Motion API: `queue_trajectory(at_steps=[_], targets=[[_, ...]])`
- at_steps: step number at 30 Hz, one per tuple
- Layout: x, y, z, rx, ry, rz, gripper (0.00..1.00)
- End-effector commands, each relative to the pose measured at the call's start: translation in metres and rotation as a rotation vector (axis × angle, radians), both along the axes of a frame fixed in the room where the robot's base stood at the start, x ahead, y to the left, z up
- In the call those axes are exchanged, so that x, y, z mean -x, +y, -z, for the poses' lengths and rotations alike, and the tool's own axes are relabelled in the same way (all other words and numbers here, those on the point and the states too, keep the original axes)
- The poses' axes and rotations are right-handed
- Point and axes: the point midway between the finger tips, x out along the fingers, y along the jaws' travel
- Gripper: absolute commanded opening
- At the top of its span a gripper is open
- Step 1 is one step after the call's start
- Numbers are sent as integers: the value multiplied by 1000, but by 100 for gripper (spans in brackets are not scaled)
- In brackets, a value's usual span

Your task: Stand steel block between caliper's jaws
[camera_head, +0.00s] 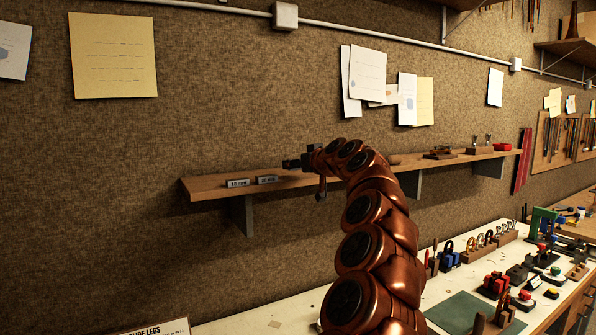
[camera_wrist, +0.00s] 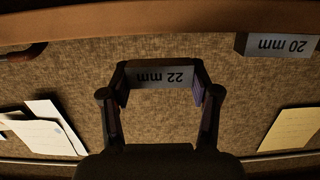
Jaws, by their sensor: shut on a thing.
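A grey steel block (camera_wrist: 161,76) marked "22 mm" sits between the two fingertips of my gripper (camera_wrist: 160,88) in the wrist view, its lettering upside down there. My gripper is shut on it, one finger on each side. The block shows against the wall, by the shelf edge; I cannot tell whether it touches the shelf. In the head view my gripper (camera_head: 293,163) is at the wall shelf, and the held block cannot be made out. Another block marked "20 mm" (camera_wrist: 277,45) is at the shelf edge, apart from my gripper. I cannot pick out the caliper.
The wooden wall shelf (camera_head: 205,189) carries two small labelled blocks left of my gripper. A dark curved thing (camera_wrist: 24,53) sits at the wrist view's left. The bench (camera_head: 268,315) below holds a green mat (camera_head: 462,312) and several tools at right. Papers hang on the wall.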

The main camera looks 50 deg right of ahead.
Motion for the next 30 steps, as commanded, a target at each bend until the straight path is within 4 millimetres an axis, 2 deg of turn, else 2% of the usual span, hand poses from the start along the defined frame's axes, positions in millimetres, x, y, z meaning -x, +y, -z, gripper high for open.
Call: queue_trajectory(at_steps=[9,25,26,30], targets=[[0,2,20,-2,0,-5,20],[-1,2,28,0,1,-3,20],[-1,2,27,0,1,-3,64],[-1,2,26,0,1,-3,78]])
